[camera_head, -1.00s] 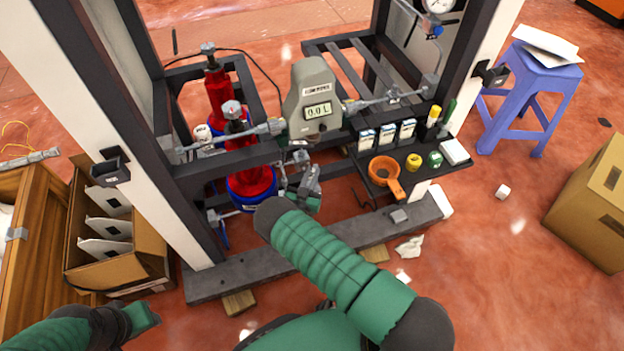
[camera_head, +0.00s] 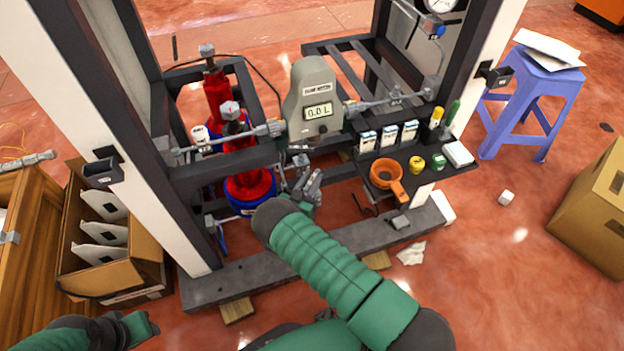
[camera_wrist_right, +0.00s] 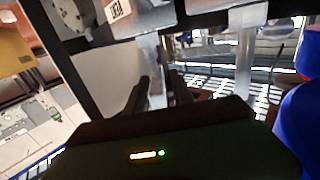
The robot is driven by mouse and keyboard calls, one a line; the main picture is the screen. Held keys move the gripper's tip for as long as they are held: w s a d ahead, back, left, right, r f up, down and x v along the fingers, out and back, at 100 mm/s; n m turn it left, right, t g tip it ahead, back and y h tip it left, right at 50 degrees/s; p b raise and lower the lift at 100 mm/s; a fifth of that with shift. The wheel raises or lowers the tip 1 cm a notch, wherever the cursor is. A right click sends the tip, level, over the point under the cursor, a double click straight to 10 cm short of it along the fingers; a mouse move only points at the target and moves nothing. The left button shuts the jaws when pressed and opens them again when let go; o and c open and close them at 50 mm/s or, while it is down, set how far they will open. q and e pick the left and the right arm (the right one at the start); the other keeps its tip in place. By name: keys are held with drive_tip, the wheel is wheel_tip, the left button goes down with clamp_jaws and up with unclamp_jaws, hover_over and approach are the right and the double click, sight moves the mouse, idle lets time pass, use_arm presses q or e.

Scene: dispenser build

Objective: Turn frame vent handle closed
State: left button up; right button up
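My right gripper (camera_head: 309,180) is low in front of the dark frame, below the grey flow meter (camera_head: 313,98). In the right wrist view its two dark fingers (camera_wrist_right: 157,88) stand apart. A pale grey metal bar (camera_wrist_right: 153,62) shows upright between and beyond them; I cannot tell whether they touch it. Small grey metal fittings (camera_head: 299,160) sit just above the gripper in the head view. The vent handle cannot be told apart surely among these parts. My left gripper (camera_head: 140,328) is at the lower left, away from the frame; its fingers are unclear.
Red cylinders with blue bases (camera_head: 246,183) stand left of the right gripper. A white post (camera_head: 150,170) stands left. A cardboard box (camera_head: 598,220) lies on the floor right.

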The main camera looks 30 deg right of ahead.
drive_tip(key=shift+o, duration=0.4)
drive_tip(key=shift+s+a+r, duration=0.1)
drive_tip(key=shift+s+a, duration=0.05)
drive_tip(key=shift+a, duration=0.1)
drive_tip(key=p+v, duration=0.5)
drive_tip(key=v, duration=1.1)
drive_tip(key=shift+o, duration=0.3)
drive_tip(key=shift+s+a, duration=0.1)
